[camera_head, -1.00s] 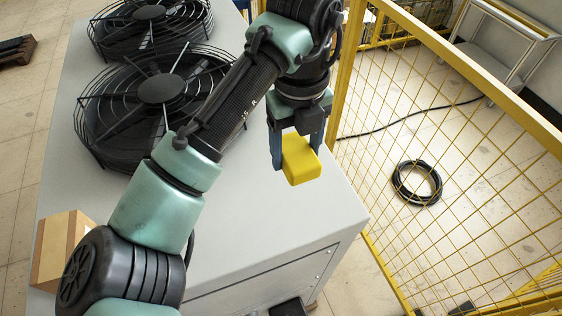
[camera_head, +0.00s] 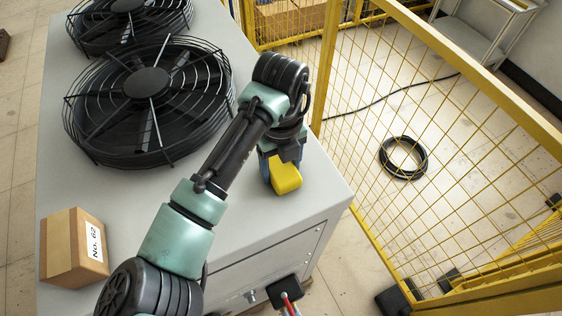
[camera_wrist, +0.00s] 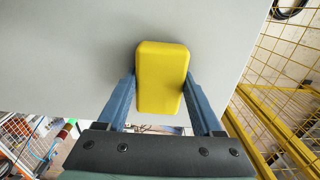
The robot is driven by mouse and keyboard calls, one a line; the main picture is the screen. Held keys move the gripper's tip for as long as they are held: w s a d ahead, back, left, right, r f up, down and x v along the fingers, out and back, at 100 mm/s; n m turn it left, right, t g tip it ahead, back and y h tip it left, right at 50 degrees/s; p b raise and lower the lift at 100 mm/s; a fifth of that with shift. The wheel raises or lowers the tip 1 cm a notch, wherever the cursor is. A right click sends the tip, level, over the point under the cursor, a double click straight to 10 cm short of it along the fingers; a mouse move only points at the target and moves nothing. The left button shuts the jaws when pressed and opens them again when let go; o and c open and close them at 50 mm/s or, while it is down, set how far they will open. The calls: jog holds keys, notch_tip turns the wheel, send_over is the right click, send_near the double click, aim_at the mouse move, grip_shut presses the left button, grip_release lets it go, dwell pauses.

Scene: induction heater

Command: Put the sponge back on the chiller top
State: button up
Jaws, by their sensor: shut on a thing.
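The yellow sponge (camera_head: 285,174) is between the fingers of my gripper (camera_head: 268,178), at the right part of the grey chiller top (camera_head: 240,205). In the wrist view the sponge (camera_wrist: 161,80) stands between the two blue fingers of my gripper (camera_wrist: 158,98), over the plain grey top (camera_wrist: 65,60). My gripper is shut on the sponge. The sponge is at or just above the surface; I cannot tell whether it touches.
Two black fan guards (camera_head: 147,100) take up the back left of the chiller top. A cardboard box (camera_head: 74,248) marked No. 62 sits at the front left. A yellow mesh fence (camera_head: 440,130) stands close on the right. The top around the sponge is clear.

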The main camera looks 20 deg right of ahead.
aim_at(280, 166)
jog(key=shift+f, duration=0.1)
jog(key=o, duration=1.3)
notch_tip(280, 166, up, 12)
jog(key=b, duration=0.3)
